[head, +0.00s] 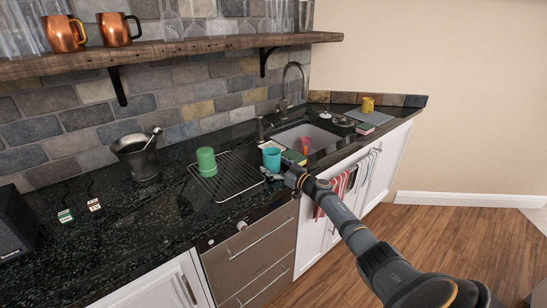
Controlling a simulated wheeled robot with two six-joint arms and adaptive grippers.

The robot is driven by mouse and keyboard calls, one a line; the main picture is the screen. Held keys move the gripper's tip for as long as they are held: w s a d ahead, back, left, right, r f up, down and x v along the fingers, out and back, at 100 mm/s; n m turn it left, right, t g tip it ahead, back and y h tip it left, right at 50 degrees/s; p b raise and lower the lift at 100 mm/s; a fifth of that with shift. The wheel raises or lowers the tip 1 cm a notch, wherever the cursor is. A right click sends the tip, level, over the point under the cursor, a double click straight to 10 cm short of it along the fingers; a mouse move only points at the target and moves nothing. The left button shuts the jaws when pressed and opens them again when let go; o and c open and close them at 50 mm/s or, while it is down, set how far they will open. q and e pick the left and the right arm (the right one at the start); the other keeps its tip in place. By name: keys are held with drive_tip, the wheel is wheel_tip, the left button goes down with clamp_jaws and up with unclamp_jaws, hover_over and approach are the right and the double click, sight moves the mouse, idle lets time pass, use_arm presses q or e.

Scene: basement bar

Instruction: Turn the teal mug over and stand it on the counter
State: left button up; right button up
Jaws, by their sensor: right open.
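The teal mug (271,158) is on the dark counter (160,215), between the wire rack and the sink. It is small in the head view, and I cannot tell which way its mouth faces or make out its handle. My right gripper (271,174) is low over the counter just in front of the mug, at its near side. It is open with nothing seen between its fingers; whether a finger touches the mug is unclear. My left gripper is not in view.
A green cup (206,161) stands on the wire rack (237,189). The sink (318,137) holds a reddish cup (303,147). A metal ice bucket (138,160) stands left, and a yellow mug (367,104) is at the far end.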

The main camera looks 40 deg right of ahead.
drive_tip(key=s+r+p, duration=0.2)
drive_tip(key=r+p, duration=0.1)
drive_tip(key=r, duration=0.5)
drive_tip(key=s+d+r+p, duration=0.1)
drive_tip(key=s+r+p, duration=0.1)
drive_tip(key=r, duration=0.7)
drive_tip(key=shift+s+p, duration=0.4)
drive_tip(key=shift+s, duration=0.05)
